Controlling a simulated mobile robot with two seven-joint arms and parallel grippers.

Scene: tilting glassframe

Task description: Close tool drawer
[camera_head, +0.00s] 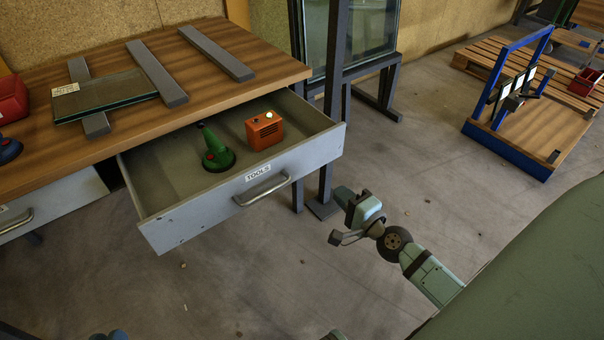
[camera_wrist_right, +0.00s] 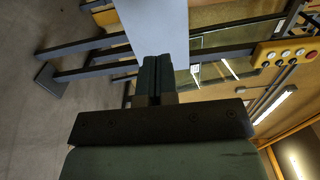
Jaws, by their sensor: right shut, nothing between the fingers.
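The tool drawer (camera_head: 190,218), a grey box labelled TOOLS with a bar handle (camera_head: 262,190), is pulled out from under the wooden workbench (camera_head: 110,65). A green tool with a round base (camera_head: 217,158) and an orange box (camera_head: 265,131) are inside it. My right gripper (camera_head: 348,197) is shut and empty, to the right of the drawer's front corner and apart from the handle. In the right wrist view its fingers (camera_wrist_right: 158,78) point toward a pale grey panel (camera_wrist_right: 155,22); I cannot tell whether they touch it.
A second drawer (camera_head: 50,205) is at the left. Grey bars and a glass pane (camera_head: 105,95) lie on the benchtop. A dark frame post (camera_head: 333,100) with a glass panel stands right of the drawer. The floor in front is clear.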

